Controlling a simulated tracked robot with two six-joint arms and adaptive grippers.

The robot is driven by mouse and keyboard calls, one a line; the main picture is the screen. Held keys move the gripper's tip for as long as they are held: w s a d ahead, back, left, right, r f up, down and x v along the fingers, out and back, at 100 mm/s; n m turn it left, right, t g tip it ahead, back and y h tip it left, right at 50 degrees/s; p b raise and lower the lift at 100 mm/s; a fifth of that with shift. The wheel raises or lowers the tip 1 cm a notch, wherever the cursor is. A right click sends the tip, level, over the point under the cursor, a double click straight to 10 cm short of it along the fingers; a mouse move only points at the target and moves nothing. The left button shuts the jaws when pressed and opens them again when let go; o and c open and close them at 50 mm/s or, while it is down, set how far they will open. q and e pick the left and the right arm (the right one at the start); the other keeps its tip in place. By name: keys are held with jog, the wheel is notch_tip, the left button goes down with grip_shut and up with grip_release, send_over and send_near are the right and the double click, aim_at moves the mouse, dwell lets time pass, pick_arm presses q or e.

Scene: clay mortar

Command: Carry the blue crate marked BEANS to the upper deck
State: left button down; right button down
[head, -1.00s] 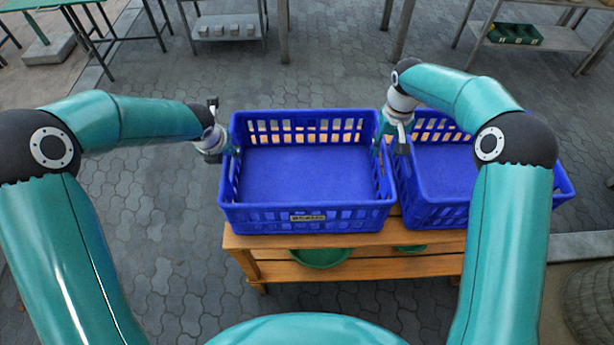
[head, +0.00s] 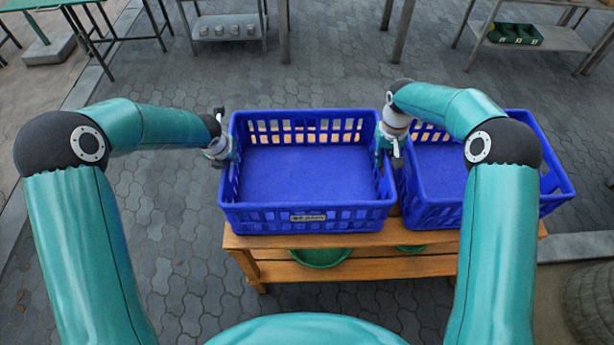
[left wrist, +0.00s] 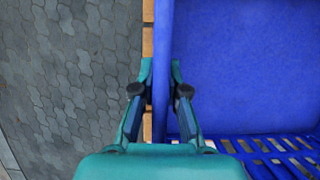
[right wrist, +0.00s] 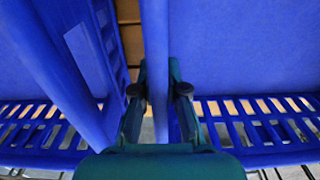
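The blue crate (head: 305,172) with a small blurred label on its front wall stands level on a wooden bench. It looks empty, and its floor also shows in the left wrist view (left wrist: 240,60) and the right wrist view (right wrist: 250,50). My left gripper (left wrist: 162,75) straddles the crate's left side wall, with its fingers closed against the rim. My right gripper (right wrist: 158,80) straddles the right side wall in the same way, in the narrow gap beside the second crate. No upper deck can be made out.
A second blue crate (head: 430,212) stands slightly turned, close on the right. The wooden bench (head: 350,240) carries both crates, with a green bowl (head: 320,257) on its lower shelf. Open paving lies to the left.

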aim_at(218, 200)
pick_arm(q)
jog(key=shift+w+r, duration=0.1)
jog(key=shift+r, duration=0.05)
pick_arm(e)
jog(key=shift+w+r, duration=0.1)
jog(key=shift+r, duration=0.05)
dwell(0.4)
